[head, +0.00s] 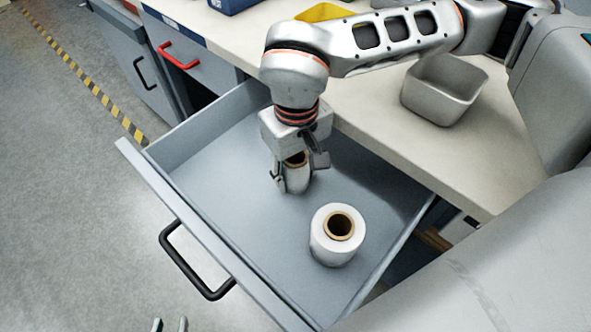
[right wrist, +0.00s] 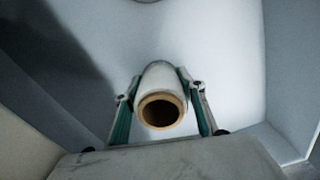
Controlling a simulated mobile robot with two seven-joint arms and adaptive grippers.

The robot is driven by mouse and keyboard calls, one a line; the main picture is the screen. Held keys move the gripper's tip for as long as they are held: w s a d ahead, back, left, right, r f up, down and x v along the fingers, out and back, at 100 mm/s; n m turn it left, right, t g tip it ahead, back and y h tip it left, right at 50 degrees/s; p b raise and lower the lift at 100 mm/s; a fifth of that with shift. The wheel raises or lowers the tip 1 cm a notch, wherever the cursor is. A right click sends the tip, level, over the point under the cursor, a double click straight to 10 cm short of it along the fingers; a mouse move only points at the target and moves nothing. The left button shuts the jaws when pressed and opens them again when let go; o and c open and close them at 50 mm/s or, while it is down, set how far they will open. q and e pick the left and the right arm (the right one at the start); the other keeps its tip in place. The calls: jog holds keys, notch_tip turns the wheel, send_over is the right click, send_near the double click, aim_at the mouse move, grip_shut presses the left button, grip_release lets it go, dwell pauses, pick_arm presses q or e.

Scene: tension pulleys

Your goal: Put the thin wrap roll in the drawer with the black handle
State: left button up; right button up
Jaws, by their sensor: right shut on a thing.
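The thin wrap roll (head: 298,180), white film on a brown core, is upright inside the open grey drawer (head: 215,190) with the black handle (head: 183,272). My right gripper (head: 292,180) points down into the drawer and is shut on the roll, with a finger on each side. In the right wrist view the roll (right wrist: 160,80) sits between the two fingers, its core end facing the camera. I cannot tell whether its base touches the drawer floor. My left gripper (head: 170,325) shows only two fingertips, apart and empty, at the bottom edge, outside the drawer.
A thicker wrap roll (head: 337,240) stands in the drawer, nearer the front right. A metal bin (head: 445,90) stands on the worktop (head: 385,125). A shut drawer with a red handle (head: 180,55) is behind. Drawer floor is clear left of the rolls.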

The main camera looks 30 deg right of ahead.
jog(key=o, duration=1.2)
jog(key=shift+f, duration=0.1)
pick_arm(q)
jog(key=shift+s+f, duration=0.15)
jog(key=shift+f, duration=0.1)
pick_arm(e)
jog(key=shift+r, duration=0.4)
pick_arm(q)
jog(key=a+p, duration=0.1)
jog(key=s+a+f+p, duration=0.1)
jog(key=p, duration=0.1)
jog(key=shift+a+g+y, duration=0.3)
jog(key=shift+y, duration=0.1)
pick_arm(e)
notch_tip(320, 180, up, 12)
jog(key=shift+f, duration=0.25)
pick_arm(q)
jog(key=shift+w+r, duration=0.1)
